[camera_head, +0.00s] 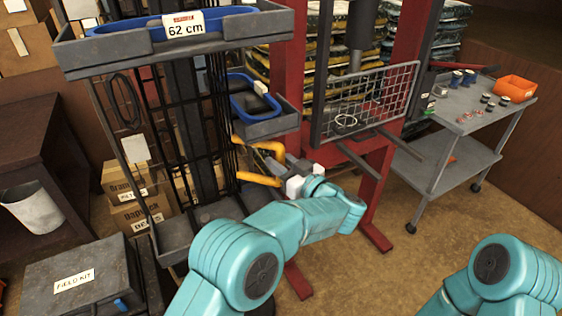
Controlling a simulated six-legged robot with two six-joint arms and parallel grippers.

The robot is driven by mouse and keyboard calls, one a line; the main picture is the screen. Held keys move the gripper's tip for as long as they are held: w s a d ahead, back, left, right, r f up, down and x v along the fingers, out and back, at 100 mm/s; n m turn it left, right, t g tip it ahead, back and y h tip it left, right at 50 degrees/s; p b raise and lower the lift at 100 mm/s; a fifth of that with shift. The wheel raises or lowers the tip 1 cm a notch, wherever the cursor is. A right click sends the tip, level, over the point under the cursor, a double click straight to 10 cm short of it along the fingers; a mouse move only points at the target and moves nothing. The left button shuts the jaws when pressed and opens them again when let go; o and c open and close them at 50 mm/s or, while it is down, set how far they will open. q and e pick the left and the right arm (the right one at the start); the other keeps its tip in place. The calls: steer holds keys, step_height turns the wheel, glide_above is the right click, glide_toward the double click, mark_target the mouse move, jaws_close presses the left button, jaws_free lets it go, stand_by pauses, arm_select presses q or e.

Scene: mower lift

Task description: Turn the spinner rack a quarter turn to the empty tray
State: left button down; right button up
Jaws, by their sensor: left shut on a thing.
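The spinner rack (182,48) stands upright at left centre. It has dark vertical bars and grey trays. Its top tray carries a "62 cm" label (183,24) and a blue loop. A smaller tray (272,124) on its right side holds another blue loop (246,93). A low grey tray (205,212) at its foot looks bare where it shows. My left gripper (243,162), with orange fingers, is shut on the rack's right side, at the upright bars below the smaller tray. The exact contact is small and partly hidden. My right gripper is out of view.
A red lift frame (375,160) with a wire mesh and forks stands right of the rack. A grey cart (455,115) with an orange bin is farther right. A "FIELD KIT" case (75,280) and cardboard boxes (135,190) crowd the left. Floor is clear at right.

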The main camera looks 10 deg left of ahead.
arm_select(q)
steer(key=shift+w, duration=0.15)
steer(key=shift+r, duration=0.2)
steer(key=shift+w, duration=0.1)
